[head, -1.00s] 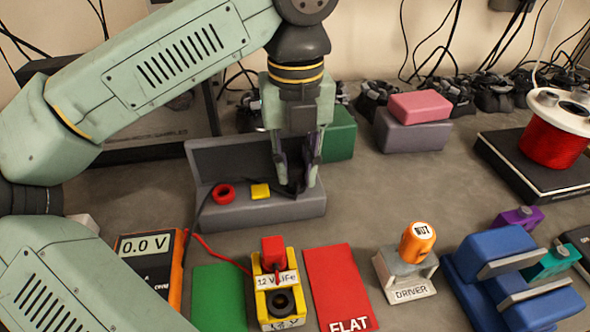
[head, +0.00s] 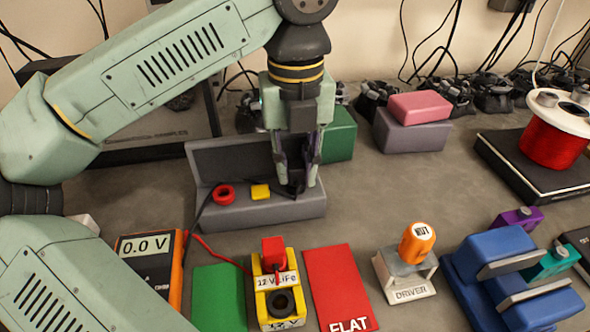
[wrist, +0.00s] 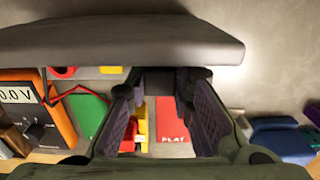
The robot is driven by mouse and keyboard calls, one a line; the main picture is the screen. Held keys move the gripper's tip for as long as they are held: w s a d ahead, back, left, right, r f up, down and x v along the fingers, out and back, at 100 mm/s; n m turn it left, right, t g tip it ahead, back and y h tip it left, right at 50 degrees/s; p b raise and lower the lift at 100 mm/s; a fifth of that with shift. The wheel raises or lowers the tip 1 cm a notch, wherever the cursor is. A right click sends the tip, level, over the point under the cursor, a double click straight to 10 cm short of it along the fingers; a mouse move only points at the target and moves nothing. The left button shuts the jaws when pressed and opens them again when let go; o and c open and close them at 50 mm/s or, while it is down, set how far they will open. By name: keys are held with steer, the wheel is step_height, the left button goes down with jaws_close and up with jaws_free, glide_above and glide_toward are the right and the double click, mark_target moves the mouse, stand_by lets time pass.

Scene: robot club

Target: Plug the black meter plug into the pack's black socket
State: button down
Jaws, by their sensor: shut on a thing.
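The black meter plug (head: 297,190) is small, dark and mostly hidden between my fingertips. My gripper (head: 298,178) points down at the right end of the grey open case (head: 255,212), shut on the plug. In the wrist view a dark piece (wrist: 159,82) shows between the fingertips. The yellow pack (head: 262,310) stands in front of the case, to the lower left of my gripper. Its black round socket (head: 281,303) faces up at the near end. A red plug (head: 273,250) stands at its far end. The orange meter (head: 148,262) reads 0.0 V.
The case also holds a red ring (head: 224,194) and a yellow block (head: 260,191). A green mat (head: 218,297) and a red FLAT mat (head: 337,285) flank the pack. The driver stand (head: 405,280) and blue rack (head: 505,270) are to the right. Bare table lies right of the case.

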mark_target(295, 164)
steer(key=shift+r+p, duration=0.7)
steer(key=shift+r, duration=0.5)
steer(key=shift+r+p, duration=1.1)
steer(key=shift+r, duration=0.5)
steer(key=c, duration=2)
jaws_free()
jaws_close()
